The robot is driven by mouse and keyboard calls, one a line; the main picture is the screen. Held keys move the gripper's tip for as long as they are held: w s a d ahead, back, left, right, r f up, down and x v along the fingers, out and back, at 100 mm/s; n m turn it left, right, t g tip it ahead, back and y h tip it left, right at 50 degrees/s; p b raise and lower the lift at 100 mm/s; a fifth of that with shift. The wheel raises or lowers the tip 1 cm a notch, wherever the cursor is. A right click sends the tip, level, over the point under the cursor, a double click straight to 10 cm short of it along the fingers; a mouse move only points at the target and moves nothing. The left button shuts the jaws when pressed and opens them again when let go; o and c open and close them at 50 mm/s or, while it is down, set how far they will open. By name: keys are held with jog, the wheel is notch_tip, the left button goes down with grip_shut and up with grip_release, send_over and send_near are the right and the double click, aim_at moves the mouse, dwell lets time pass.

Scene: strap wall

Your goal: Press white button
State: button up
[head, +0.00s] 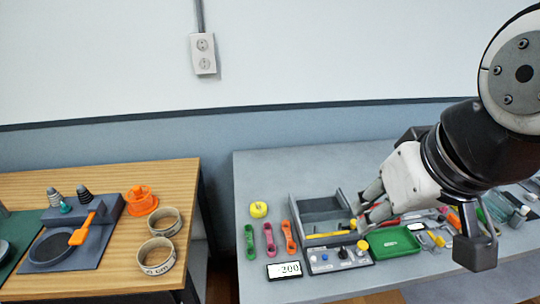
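A small dark control panel (338,257) lies near the front of the grey table. It carries a blue button (324,257), a black knob (343,253) and a yellow knob (362,245). Small pale spots show on the panel, but I cannot tell which one is a white button. My gripper (362,214) hangs above and behind the panel's right side, over the right end of a grey tray. Its fingers point down and left, with a gap between them. It appears empty and apart from the panel.
A display (284,269) reading about 200 sits left of the panel. The grey open tray (297,215) lies behind it; a green tray (393,241) lies right. Coloured straps (269,239) and a yellow roll (258,209) are left. A wooden table (110,185) stands across a gap.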

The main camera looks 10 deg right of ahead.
grip_shut()
dwell(1.0)
